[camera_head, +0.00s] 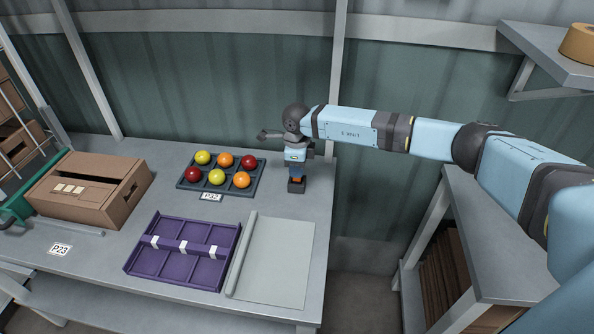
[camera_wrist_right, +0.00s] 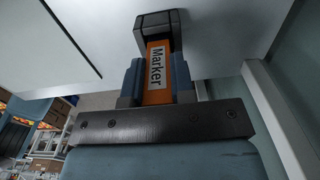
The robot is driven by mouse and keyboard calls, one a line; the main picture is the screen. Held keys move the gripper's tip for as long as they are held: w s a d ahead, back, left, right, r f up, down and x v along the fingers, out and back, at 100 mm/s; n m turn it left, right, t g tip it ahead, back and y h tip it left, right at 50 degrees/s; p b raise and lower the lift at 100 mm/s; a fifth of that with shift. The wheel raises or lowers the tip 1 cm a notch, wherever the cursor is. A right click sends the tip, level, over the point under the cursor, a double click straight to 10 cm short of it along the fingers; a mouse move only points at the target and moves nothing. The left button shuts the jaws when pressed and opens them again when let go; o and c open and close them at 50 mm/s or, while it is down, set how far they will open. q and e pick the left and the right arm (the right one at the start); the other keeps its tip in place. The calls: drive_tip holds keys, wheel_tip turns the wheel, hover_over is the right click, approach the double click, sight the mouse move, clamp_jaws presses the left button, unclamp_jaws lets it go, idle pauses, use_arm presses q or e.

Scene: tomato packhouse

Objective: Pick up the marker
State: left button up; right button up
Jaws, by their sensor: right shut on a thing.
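The marker (camera_wrist_right: 157,66) shows in the right wrist view as an orange body with a white label reading "Marker" and a dark grey end. My right gripper (camera_wrist_right: 157,82) is shut on it, one finger on each side. In the head view my right gripper (camera_head: 296,178) points down at the back right of the table, beside the tomato tray. Only a small orange bit of the marker (camera_head: 297,180) shows there, between the fingers, with a dark end below. I cannot tell whether that end touches the table. My left gripper is not in view.
A dark tray (camera_head: 221,183) of red, yellow and orange tomatoes lies left of my right gripper. A purple divided tray (camera_head: 157,225), a grey-green sheet (camera_head: 282,265) and a cardboard box (camera_head: 88,202) are on the table (camera_head: 140,158). A shelf (camera_head: 540,52) with a tape roll (camera_head: 580,43) is upper right.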

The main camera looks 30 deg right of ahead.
wheel_tip(320, 180, up, 24)
drive_tip(key=p, duration=0.2)
idle(1.0)
drive_tip(key=shift+f, duration=0.1)
